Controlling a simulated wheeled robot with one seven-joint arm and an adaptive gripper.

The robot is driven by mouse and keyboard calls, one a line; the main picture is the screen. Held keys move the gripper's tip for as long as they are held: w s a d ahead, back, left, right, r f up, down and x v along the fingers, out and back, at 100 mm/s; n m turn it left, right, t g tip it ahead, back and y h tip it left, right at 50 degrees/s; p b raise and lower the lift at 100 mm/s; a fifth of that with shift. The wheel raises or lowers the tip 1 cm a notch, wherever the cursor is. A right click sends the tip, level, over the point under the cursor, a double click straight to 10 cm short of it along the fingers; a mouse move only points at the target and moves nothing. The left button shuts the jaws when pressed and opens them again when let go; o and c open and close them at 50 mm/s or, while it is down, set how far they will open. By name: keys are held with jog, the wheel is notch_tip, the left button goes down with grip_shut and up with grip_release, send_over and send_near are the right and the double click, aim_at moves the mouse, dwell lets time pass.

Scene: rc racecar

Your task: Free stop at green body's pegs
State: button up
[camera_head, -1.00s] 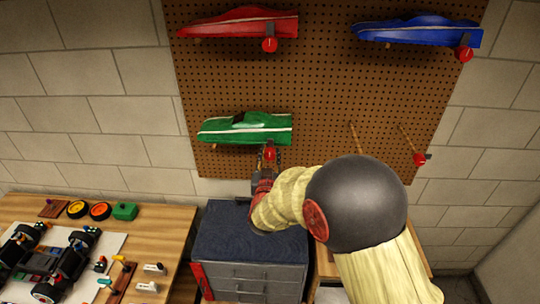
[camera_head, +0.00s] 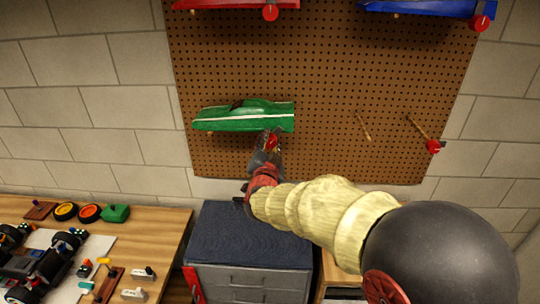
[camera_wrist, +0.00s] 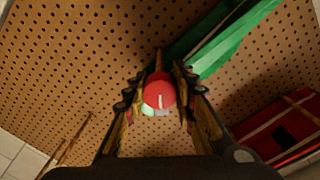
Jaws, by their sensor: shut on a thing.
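The green car body (camera_head: 243,117) hangs on the pegboard, above and to the left of my gripper. It also shows at the top right of the wrist view (camera_wrist: 225,45). My gripper (camera_head: 270,142) is at the right part of the body's lower edge, its fingers on both sides of a red round stop (camera_wrist: 160,91) and shut on it. In the wrist view the stop lies in line with a wooden peg (camera_wrist: 158,61) behind it. Whether the stop still grips the peg cannot be told. The body's other peg is mostly hidden.
The pegboard (camera_head: 340,90) also holds a red body (camera_head: 228,3) and a blue body (camera_head: 420,8) above. Two bare-looking pegs stand at right, one with a red stop (camera_head: 433,146). Below are a drawer cabinet (camera_head: 245,240) and a workbench (camera_head: 165,225) with car parts.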

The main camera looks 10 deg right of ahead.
jog(key=m+b, duration=0.2)
jog(key=b, duration=0.1)
jog(key=m+b, duration=0.3)
jog(key=b, duration=0.1)
jog(key=shift+a+f+m, duration=0.1)
jog(key=shift+f+m, duration=0.1)
jog(key=shift+m, duration=0.1)
jog(key=m+b, duration=0.2)
jog(key=b, duration=0.1)
jog(key=m+b, duration=0.2)
jog(key=shift+r, duration=0.25)
jog(key=shift+m, duration=0.3)
jog(key=o, duration=1.2)
jog(key=shift+r, duration=0.1)
jog(key=v, duration=1.2)
